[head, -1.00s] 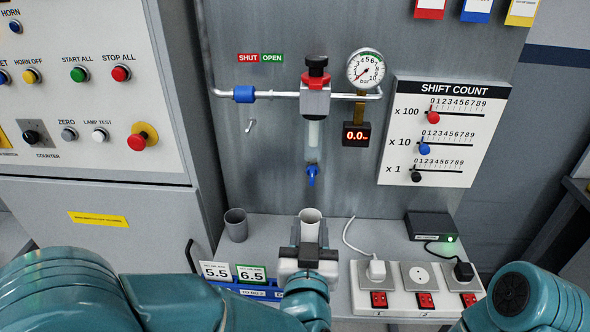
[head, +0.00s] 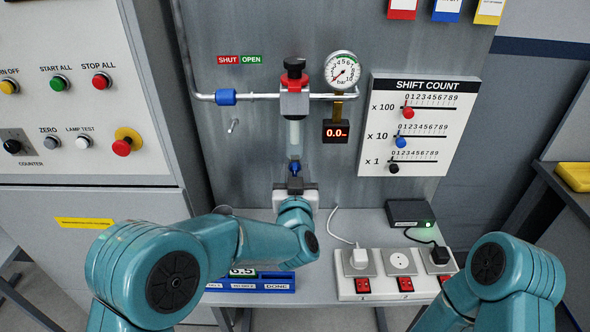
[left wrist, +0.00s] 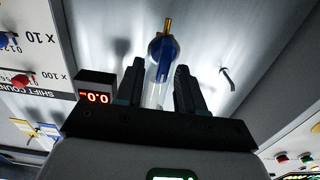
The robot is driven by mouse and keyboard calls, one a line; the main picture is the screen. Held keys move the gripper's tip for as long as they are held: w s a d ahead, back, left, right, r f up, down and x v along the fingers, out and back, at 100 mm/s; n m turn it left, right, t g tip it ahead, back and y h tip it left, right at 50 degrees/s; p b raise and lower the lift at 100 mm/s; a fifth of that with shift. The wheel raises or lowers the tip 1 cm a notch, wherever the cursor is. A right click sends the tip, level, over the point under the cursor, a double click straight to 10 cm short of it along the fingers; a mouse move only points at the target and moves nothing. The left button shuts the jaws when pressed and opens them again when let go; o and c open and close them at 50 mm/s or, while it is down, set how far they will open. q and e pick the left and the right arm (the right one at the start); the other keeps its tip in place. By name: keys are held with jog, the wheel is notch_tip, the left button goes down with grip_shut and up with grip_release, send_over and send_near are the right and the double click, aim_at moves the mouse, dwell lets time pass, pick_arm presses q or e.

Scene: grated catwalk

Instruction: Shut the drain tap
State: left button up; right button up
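The blue drain tap (head: 294,167) sits below a clear tube (head: 295,131) on the grey wall panel. It also shows in the left wrist view as a blue body with a brass tip (left wrist: 163,47). My left gripper (head: 295,183) is just below the tap in the head view. In the left wrist view its two dark fingers (left wrist: 157,72) are apart, one on each side of the tap and tube. I cannot tell whether they touch it. The tap's lower part is hidden in the head view. My right arm is at the lower right; its gripper is out of view.
A red-collared valve (head: 294,83), a pressure gauge (head: 342,69) and a 0.0 display (head: 336,131) are above the tap. A shift count board (head: 419,126) is to the right. A socket strip (head: 396,283) and black box (head: 409,213) stand on the shelf. My left arm hides the cups.

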pick_arm(q)
jog(key=shift+w+a+f, duration=0.1)
jog(key=shift+w+f, duration=0.05)
jog(key=shift+w, duration=0.2)
jog(key=shift+s, duration=0.15)
grip_shut()
jog(key=shift+b, duration=0.55)
jog(key=shift+a+f+n+b, duration=0.1)
jog(key=shift+a+n+b, duration=0.15)
jog(key=shift+n+b, duration=2.95)
jog(key=shift+a+f+n+b, duration=0.15)
jog(key=shift+a+n+b, duration=0.1)
jog(key=shift+n+b, duration=2.95)
jog(key=shift+a+f+n+b, duration=0.1)
jog(key=shift+a+n+b, duration=0.15)
jog(key=shift+n+b, duration=2.95)
jog(key=shift+m+b, duration=0.5)
jog(key=shift+b, duration=0.15)
